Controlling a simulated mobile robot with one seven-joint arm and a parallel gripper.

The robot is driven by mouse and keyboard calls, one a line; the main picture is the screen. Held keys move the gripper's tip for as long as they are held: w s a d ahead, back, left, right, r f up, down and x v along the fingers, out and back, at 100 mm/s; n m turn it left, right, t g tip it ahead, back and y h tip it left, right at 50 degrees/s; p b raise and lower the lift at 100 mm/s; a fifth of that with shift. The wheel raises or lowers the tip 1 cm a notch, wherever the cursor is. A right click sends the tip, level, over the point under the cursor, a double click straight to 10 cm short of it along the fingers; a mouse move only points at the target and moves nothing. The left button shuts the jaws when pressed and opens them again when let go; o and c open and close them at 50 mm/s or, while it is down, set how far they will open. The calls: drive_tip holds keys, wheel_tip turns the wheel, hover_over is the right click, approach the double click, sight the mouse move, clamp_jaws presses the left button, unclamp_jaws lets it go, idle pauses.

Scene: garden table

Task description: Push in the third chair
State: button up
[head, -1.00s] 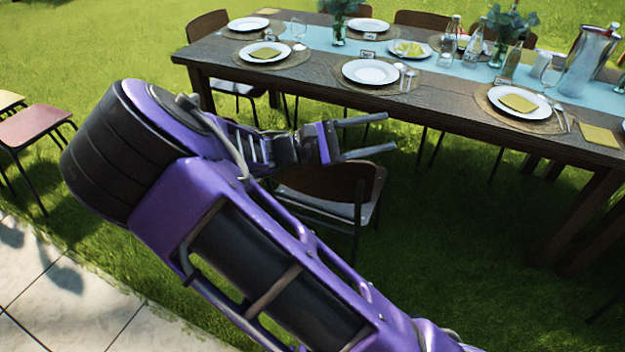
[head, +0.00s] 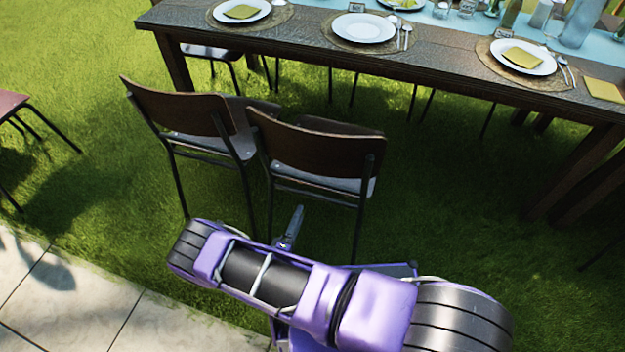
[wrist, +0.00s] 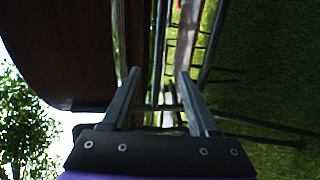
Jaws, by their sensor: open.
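Two chairs with dark brown backrests and thin dark legs stand on the grass at the near side of the table (head: 430,62). The left chair (head: 185,112) and the right chair (head: 318,152) are side by side, their backs toward me and their seats facing the table. Which one counts as third I cannot tell. My gripper (head: 292,228) is low behind the right chair, mostly hidden by my arm. In the wrist view my gripper (wrist: 160,85) is open, with no object clearly held between its fingers. A brown backrest (wrist: 70,50) fills the left of that view, close by.
Plates, mats and cutlery lie on the table. A reddish seat (head: 10,102) stands at the left edge. Open grass (head: 440,215) lies right of the chairs. Stone paving (head: 90,305) is at the lower left. Table legs stand at the right.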

sight(314, 180)
drive_tip(key=b+x, duration=0.1)
drive_tip(key=x, duration=1.4)
drive_tip(key=shift+w, duration=0.1)
clamp_jaws()
drive_tip(key=shift+r, duration=0.1)
idle(0.6)
